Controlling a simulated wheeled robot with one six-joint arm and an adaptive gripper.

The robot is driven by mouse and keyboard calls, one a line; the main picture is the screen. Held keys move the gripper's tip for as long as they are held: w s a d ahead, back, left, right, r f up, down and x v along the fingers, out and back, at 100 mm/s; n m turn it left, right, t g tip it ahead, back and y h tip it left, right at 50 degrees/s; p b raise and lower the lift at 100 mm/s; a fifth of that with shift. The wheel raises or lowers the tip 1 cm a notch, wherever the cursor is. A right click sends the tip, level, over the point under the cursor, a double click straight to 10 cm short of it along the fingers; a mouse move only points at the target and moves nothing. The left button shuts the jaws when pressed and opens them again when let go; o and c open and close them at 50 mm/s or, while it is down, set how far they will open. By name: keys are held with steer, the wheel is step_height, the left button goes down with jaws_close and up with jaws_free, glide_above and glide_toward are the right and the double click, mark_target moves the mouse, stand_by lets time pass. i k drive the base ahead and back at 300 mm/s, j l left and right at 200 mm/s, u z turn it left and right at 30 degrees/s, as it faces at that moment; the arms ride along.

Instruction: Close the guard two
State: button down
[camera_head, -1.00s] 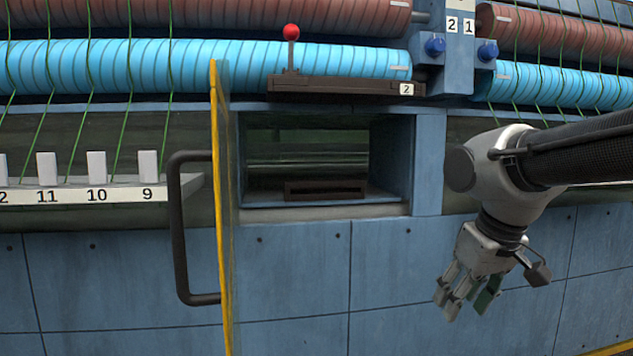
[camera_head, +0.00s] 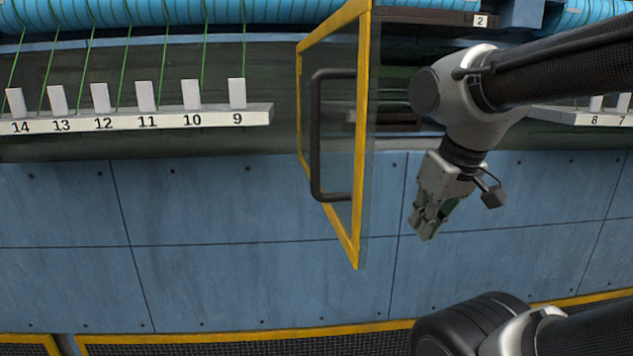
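Guard two, a clear panel in a yellow frame (camera_head: 362,150), stands swung open, jutting out from the blue machine front. Its dark bar handle (camera_head: 316,135) is on the left face of the panel. The recess (camera_head: 395,112) behind it shows partly through and to the right of the panel; my arm hides some of it. My gripper (camera_head: 424,228) hangs to the right of the guard, pointing down, apart from the frame and the handle. Its fingers look parted with nothing between them, though they are seen at a slant.
A dark bar with plate 2 (camera_head: 425,16) runs above the recess. A ledge (camera_head: 150,119) with numbered white blocks lies left of the guard, another ledge (camera_head: 590,117) lies right. Blue panels below are flat; yellow-edged grating (camera_head: 230,347) lies at the bottom.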

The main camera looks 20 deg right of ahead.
mark_target(306, 116)
steer(key=z, duration=1.1)
steer(key=k+j+z, duration=0.1)
steer(key=j+z, duration=0.35)
steer(key=k+j+z, duration=0.1)
steer(key=j+z, duration=0.15)
steer(key=z, duration=0.2)
steer(key=k+j+z, duration=0.1)
steer(key=z, duration=0.35)
steer(key=k+j+z, duration=0.15)
steer(key=z, duration=0.3)
steer(key=k+j+z, duration=0.2)
steer(key=z, duration=0.2)
steer(key=k+z, duration=0.4)
steer(key=k+j+u, duration=0.1)
steer(key=k+u, duration=0.15)
steer(key=k+j+u, duration=0.15)
steer(key=k+u, duration=0.15)
steer(key=k+j+u, duration=0.15)
steer(key=k+u, duration=0.25)
steer(key=k+j+u, duration=0.15)
steer(key=u, duration=0.25)
steer(key=k+j+u, duration=0.2)
steer(key=j+u, duration=0.2)
steer(key=k+j+u, duration=0.1)
steer(key=k+j, duration=0.05)
steer(key=j, duration=0.1)
